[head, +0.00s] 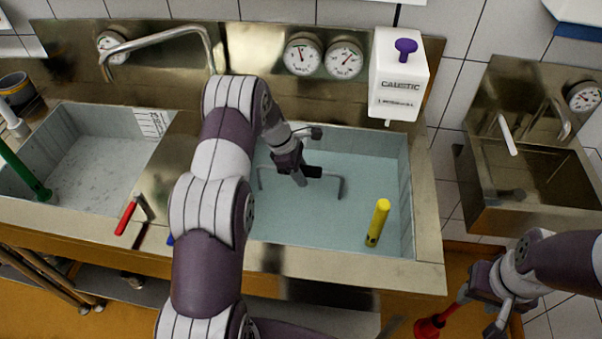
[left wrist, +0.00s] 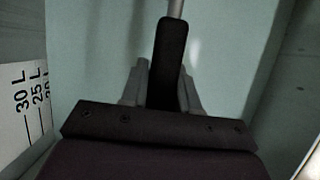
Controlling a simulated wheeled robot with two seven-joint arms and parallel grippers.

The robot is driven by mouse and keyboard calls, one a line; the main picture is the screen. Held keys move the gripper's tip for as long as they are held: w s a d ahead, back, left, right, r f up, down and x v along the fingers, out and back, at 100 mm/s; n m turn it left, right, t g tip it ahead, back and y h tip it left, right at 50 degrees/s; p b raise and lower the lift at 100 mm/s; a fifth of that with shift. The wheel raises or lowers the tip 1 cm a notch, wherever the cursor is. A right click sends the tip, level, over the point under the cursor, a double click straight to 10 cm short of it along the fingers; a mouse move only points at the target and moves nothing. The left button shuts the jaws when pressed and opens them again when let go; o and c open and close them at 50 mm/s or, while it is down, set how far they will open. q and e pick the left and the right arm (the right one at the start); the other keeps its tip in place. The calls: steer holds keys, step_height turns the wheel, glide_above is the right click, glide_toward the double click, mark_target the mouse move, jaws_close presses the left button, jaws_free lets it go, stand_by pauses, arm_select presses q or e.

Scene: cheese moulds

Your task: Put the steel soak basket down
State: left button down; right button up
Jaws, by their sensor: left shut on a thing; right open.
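My left arm reaches over the right-hand basin (head: 405,175) in the head view, which holds pale blue-green liquid. My left gripper (head: 303,176) is low in this basin and shut on the grey bar handle (head: 341,187) of the steel soak basket. The handle also shows as a metal bar in the left wrist view (left wrist: 175,8), at the dark fingers (left wrist: 170,60). The basket's body cannot be made out; the liquid and my gripper cover that area. My right gripper (head: 480,305) is open at the lower right, outside the basin.
A yellow cylinder (head: 378,222) stands in the basin's front right. A caustic dispenser (head: 397,80) hangs behind. The left basin (head: 85,150) holds a green-handled tool (head: 22,172). A red-handled tool (head: 127,217) lies on the counter. A red object (head: 430,326) is near my right gripper.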

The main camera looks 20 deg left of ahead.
arm_select(q)
steer(key=shift+f, duration=0.1)
steer(key=c, duration=0.8)
jaws_free()
steer(key=shift+f, duration=0.1)
steer(key=shift+c, duration=0.2)
